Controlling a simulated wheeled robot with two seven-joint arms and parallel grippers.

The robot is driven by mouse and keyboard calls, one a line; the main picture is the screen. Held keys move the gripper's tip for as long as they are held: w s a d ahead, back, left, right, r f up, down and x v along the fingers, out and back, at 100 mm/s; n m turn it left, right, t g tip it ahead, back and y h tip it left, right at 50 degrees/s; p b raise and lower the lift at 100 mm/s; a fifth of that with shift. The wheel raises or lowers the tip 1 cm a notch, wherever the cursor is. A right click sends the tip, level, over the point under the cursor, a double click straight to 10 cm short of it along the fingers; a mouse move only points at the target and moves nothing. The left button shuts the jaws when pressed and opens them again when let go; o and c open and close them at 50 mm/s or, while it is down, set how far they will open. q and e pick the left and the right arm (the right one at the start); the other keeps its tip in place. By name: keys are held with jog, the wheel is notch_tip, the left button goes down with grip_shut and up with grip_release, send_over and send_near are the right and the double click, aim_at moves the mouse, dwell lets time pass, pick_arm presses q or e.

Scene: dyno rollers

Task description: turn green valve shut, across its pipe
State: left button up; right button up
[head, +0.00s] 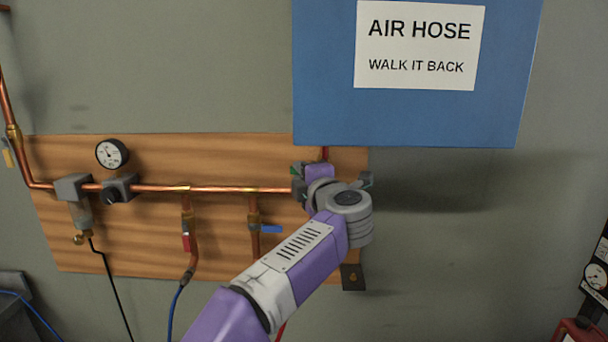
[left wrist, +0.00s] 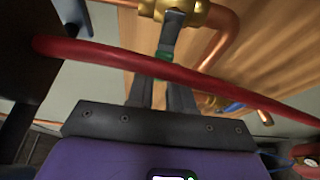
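The green valve shows in the left wrist view as a brass body (left wrist: 190,12) on a copper pipe, with a grey lever ending in a green sleeve (left wrist: 165,50). The lever points down from the body toward my left gripper (left wrist: 163,82). The two dark fingers stand close together just below the green sleeve. The red hose crosses in front, so I cannot tell whether they touch or clasp it. In the head view my left gripper (head: 328,174) is at the right end of the copper pipe, and my wrist hides most of the valve. My right gripper is in neither view.
The wooden board (head: 120,240) carries the copper pipe (head: 230,190), a gauge (head: 112,153), a red-handled valve (head: 187,242) and a blue-handled valve (head: 271,229). A red hose (left wrist: 130,62) passes close over my left fingers. A blue sign panel (head: 325,80) hangs just above.

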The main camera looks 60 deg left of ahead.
pick_arm(q)
jog(key=o, duration=0.4)
jog(key=d, duration=0.5)
jog(key=s+d, duration=0.1)
jog(key=d, duration=0.1)
jog(key=shift+d, duration=0.25)
dwell(0.3)
